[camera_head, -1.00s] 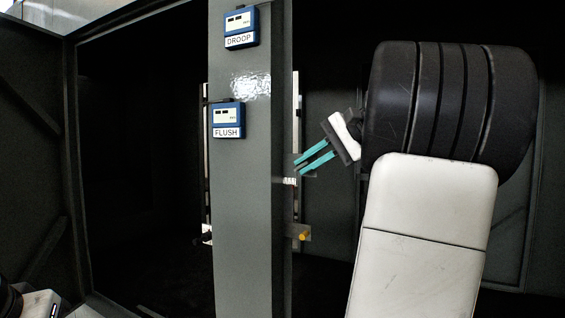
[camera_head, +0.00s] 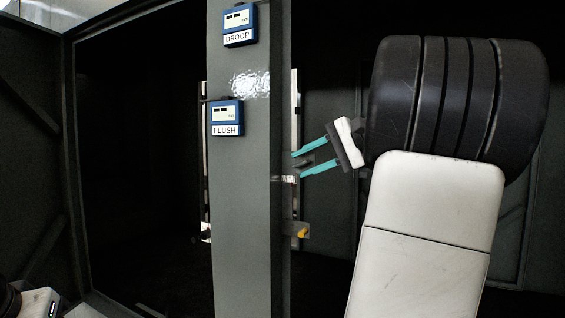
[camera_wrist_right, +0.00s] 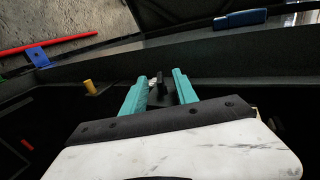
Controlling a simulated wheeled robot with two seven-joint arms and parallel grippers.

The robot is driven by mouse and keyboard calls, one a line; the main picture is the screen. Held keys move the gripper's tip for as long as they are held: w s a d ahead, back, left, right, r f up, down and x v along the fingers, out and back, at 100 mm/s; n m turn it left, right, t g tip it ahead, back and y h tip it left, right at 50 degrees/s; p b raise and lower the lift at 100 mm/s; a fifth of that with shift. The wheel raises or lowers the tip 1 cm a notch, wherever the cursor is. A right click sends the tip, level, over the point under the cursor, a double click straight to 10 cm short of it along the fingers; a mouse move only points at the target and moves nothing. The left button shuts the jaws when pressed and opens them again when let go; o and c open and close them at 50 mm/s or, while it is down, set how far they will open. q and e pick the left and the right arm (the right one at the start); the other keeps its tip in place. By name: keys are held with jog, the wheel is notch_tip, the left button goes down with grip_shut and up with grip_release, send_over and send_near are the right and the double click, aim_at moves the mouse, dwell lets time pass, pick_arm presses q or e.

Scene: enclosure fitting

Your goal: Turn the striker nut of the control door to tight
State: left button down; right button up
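My right gripper (camera_head: 297,166) is at the right edge of the grey post. Its two teal fingers are apart and point left. A small dark fitting (camera_head: 306,162) shows between them, probably the striker with its nut. In the right wrist view the open fingers (camera_wrist_right: 159,78) stand on either side of a dark upright piece (camera_wrist_right: 160,84), with a whitish bit at its left. I cannot tell whether the fingers touch it, nor make out the nut's shape. A pale part of my left arm (camera_head: 38,303) shows at the lower left; its gripper is out of view.
The grey post (camera_head: 240,200) carries two blue gauges, DROOP (camera_head: 239,24) and FLUSH (camera_head: 227,117); their readings are too small to read. A yellow-tipped bracket (camera_head: 302,234) sits below the fingers. The wrist view shows a red rod (camera_wrist_right: 45,44). A dark opening lies left of the post.

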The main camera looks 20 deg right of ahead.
jog(key=v, duration=0.7)
jog(key=shift+s+d+r, duration=0.15)
jog(key=shift+s+d, duration=0.1)
jog(key=shift+s, duration=0.05)
